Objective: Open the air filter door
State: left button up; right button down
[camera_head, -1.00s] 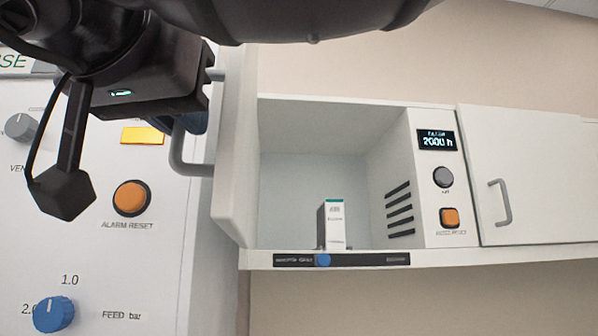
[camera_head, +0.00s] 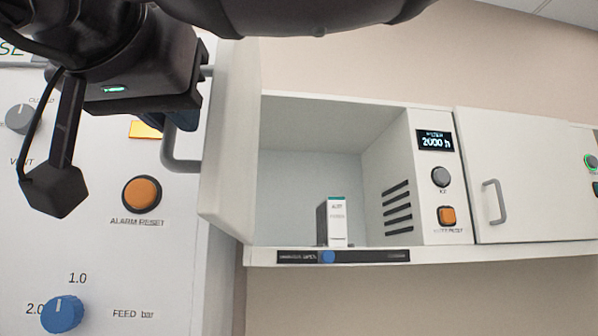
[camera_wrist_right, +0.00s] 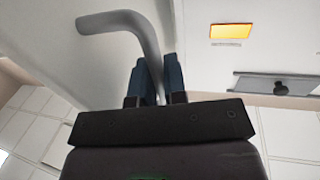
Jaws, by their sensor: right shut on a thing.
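The air filter door (camera_head: 229,140) is a white panel. It stands swung open at the left side of the wall cabinet, and the inside of the compartment (camera_head: 310,185) shows. A grey bar handle (camera_head: 172,152) is on the door's outer face; it also shows in the right wrist view (camera_wrist_right: 118,22). My right gripper (camera_head: 186,118) is at the upper part of this handle. In the right wrist view its blue-dark fingers (camera_wrist_right: 158,82) are shut on the handle bar between them. My left gripper is not seen.
A small white box (camera_head: 337,222) stands in the compartment near its front edge. A closed door (camera_head: 525,180) with a grey handle is at the right. The control panel with an orange button (camera_head: 142,194) and blue knob (camera_head: 62,314) lies close at the left.

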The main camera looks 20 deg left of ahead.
jog(key=c, duration=1.2)
grip_release()
jog(key=b+v, duration=0.2)
jog(key=v, duration=0.9)
